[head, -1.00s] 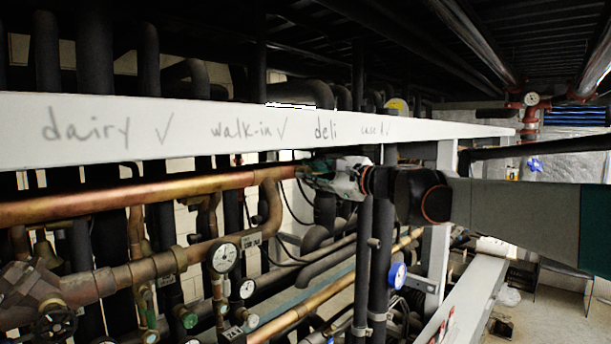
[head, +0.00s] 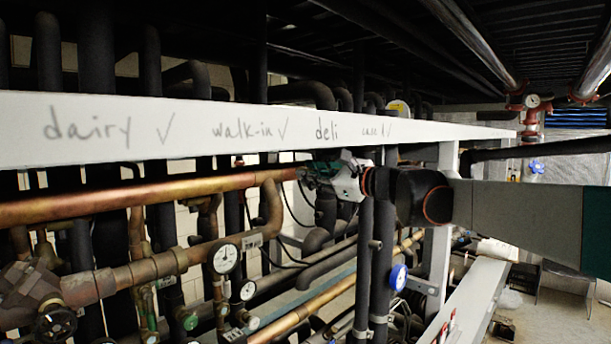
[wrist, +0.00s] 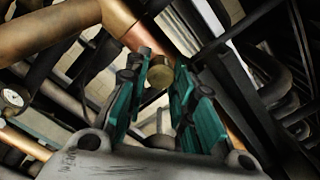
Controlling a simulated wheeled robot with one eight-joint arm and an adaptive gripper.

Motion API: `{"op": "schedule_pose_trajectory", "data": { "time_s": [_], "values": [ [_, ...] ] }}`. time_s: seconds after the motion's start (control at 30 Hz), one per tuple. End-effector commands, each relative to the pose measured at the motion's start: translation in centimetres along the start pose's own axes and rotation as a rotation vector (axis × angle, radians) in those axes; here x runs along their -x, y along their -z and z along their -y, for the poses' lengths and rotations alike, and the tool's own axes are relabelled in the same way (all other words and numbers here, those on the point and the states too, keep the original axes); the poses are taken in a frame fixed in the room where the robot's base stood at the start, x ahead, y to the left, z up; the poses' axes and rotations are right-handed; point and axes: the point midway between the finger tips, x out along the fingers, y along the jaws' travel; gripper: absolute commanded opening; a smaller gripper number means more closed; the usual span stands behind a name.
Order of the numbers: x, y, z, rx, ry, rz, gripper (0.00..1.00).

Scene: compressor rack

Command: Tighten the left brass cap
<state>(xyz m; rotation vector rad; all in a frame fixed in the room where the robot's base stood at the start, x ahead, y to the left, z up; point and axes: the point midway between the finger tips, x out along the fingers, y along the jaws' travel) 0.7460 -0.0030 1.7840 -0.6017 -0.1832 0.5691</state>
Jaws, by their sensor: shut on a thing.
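A brass cap (wrist: 160,72) sits at the end of a copper pipe stub in the wrist view, between the two teal fingers of my gripper (wrist: 160,62). The fingers are shut on its sides. In the head view my gripper (head: 308,174) reaches in from the right, just below the white beam, at the right end of a long copper pipe (head: 150,193). The cap is hidden there by the fingers. I see only one cap, and cannot tell how tight it is.
A white beam (head: 220,130) with handwritten labels runs just above my gripper. Dark insulated pipes (head: 383,260) stand below and behind it. Pressure gauges (head: 225,258) and a blue-faced gauge (head: 397,277) are lower down. Black cables hang close to the gripper.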

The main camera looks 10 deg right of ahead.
Motion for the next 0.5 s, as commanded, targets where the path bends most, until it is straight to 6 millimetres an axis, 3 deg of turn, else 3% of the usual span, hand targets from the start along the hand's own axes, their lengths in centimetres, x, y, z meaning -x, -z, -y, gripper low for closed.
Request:
{"op": "schedule_pose_trajectory", "data": {
  "time_s": [0.03, 0.07, 0.13, 0.5],
  "values": [
    [0.06, 0.24, -0.19, 0.004, -0.003, -0.003, 0.0],
    [0.06, 0.25, -0.19, 0.004, -0.003, -0.003, 0.25],
    [0.06, 0.24, -0.19, 0.004, -0.003, -0.003, 0.41],
    [0.18, 0.11, -0.08, 0.003, -0.001, -0.002, 0.44]
  ]
}}
